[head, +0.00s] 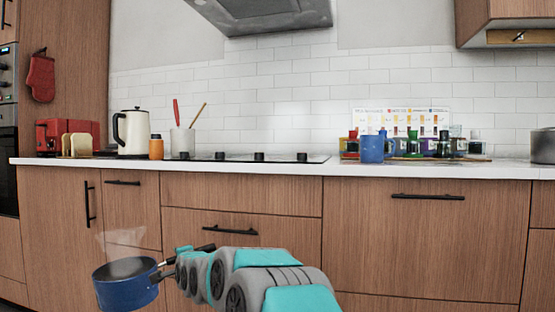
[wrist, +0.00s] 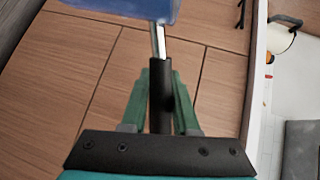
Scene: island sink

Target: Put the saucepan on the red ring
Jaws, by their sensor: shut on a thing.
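A blue saucepan (head: 126,285) with a black handle is at the lower left of the head view, in front of the drawers and below the counter's level. Pale steam or haze shows above it. My gripper (head: 170,268) is shut on the saucepan's handle and holds the pan off to the left. In the wrist view, the green fingers of my gripper (wrist: 161,105) stand on both sides of the black handle (wrist: 161,95), and part of the blue pan (wrist: 125,8) shows at the top edge. I see no red ring; the hob (head: 255,158) top shows only edge-on.
A white counter (head: 300,168) runs across the head view. A kettle (head: 133,131), an orange jar (head: 156,147) and a utensil pot (head: 182,142) stand left of the hob. A blue mug (head: 372,149) and several bottles are at right. A range hood (head: 262,12) hangs above.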

